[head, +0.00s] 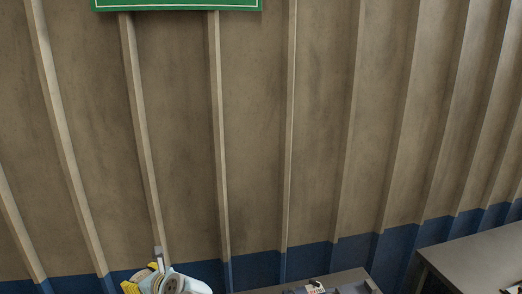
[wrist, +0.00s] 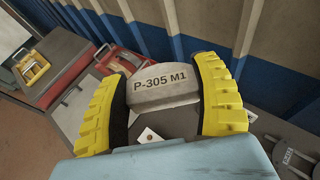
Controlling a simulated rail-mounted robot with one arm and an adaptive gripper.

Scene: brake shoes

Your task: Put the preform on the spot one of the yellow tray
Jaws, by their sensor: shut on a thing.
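The preform (wrist: 163,86) is a grey block marked "P-305 M1" in the wrist view. My gripper (wrist: 160,77) is shut on it, with a yellow ribbed finger against each side. A small yellow tray (wrist: 33,70) shows at the far left of the wrist view, on a grey surface and apart from my gripper. Its spots are too small to tell apart. In the head view, only part of my arm shows at the bottom edge, and I cannot make out the preform there.
A red item (wrist: 119,66) lies behind the left finger. A dark grey part (wrist: 285,150) lies at the lower right. A corrugated wall with a blue base (head: 265,265) stands behind. A grey table (head: 480,262) is at the right of the head view.

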